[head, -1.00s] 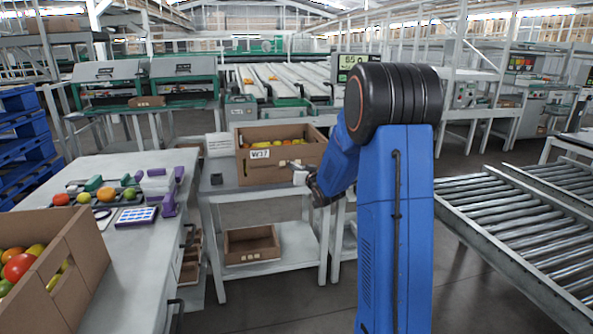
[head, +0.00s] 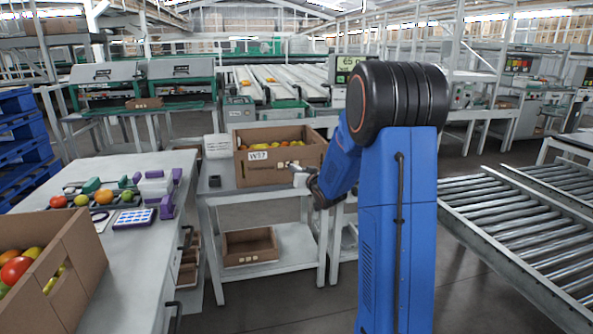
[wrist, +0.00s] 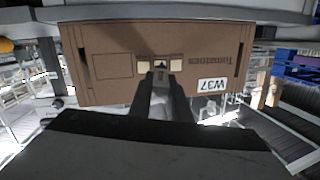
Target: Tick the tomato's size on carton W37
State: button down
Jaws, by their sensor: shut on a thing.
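Carton W37 (head: 225,172) stands on a grey bench; its white label (head: 258,155) reads W37. In the wrist view the carton (wrist: 112,88) appears upside down, with the W37 label (wrist: 212,85) at lower right and a row of small cream squares near the middle. My gripper (wrist: 160,82) is in front of these squares, shut on a thin, dark, pen-like thing (wrist: 161,66) whose tip overlaps the middle square. I cannot tell whether the tip touches, or whether any square has a mark. In the head view my gripper (head: 302,180) is at the carton's front, lower right.
Several tomatoes, including an orange one (head: 104,194), sit in a row on the left table (head: 160,255) beside a blue-and-white chart (head: 134,218). An open carton of tomatoes (head: 80,262) is nearer. A small carton (head: 250,256) lies on the lower shelf. Roller conveyors (head: 520,225) stand right.

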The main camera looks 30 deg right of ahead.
jog(key=shift+s+a, duration=0.2)
jog(key=shift+s, duration=0.55)
jog(key=shift+s+a, duration=0.2)
jog(key=shift+s, duration=0.5)
jog(key=shift+s+a, duration=0.2)
jog(key=shift+s, duration=0.55)
